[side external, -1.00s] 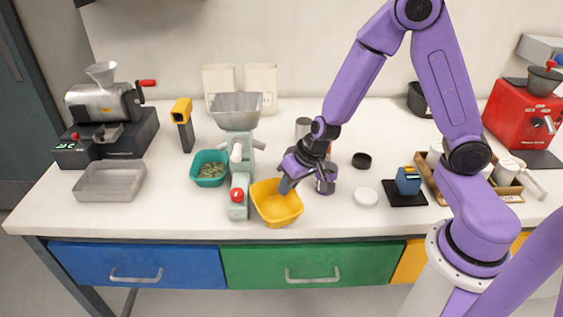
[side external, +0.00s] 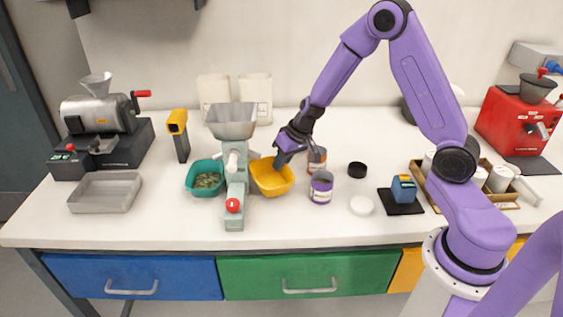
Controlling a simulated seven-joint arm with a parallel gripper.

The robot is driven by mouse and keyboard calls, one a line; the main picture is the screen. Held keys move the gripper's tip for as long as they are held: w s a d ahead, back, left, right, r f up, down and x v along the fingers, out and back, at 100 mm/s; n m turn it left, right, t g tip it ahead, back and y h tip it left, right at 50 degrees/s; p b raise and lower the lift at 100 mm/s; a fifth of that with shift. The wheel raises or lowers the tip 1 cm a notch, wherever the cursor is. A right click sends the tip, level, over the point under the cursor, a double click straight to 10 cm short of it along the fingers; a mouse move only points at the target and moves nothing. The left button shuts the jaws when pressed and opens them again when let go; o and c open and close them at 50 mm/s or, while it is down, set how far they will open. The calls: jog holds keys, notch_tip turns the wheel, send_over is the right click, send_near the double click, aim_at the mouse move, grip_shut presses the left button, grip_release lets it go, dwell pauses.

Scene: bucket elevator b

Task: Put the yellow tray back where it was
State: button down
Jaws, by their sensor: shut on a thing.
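The yellow tray (side external: 272,183) is just right of the green machine with the grey hopper (side external: 234,170). My gripper (side external: 281,158) is shut on the tray's back right rim and comes in from the upper right. The tray looks roughly level, with its inside facing up and empty as far as I can see. I cannot tell whether its bottom touches the white worktop or hangs slightly above it. The fingertips are partly hidden at the rim.
A teal tray (side external: 205,178) with greenish contents stands left of the machine. Two cans, one purple-labelled (side external: 321,188) and one behind it (side external: 317,160), stand close right of the yellow tray. A white lid (side external: 361,206) and black lid (side external: 357,170) lie further right. The front worktop is mostly clear.

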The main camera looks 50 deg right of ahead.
jog(key=shift+w+d, duration=0.7)
jog(key=shift+d, duration=0.05)
jog(key=shift+a+f, duration=0.1)
jog(key=shift+f, duration=0.65)
jog(key=c, duration=1.3)
grip_release()
jog(key=shift+f, duration=0.15)
jog(key=shift+o, duration=0.2)
jog(key=shift+s+r, duration=0.15)
jog(key=shift+r, duration=0.4)
jog(key=v, duration=1.1)
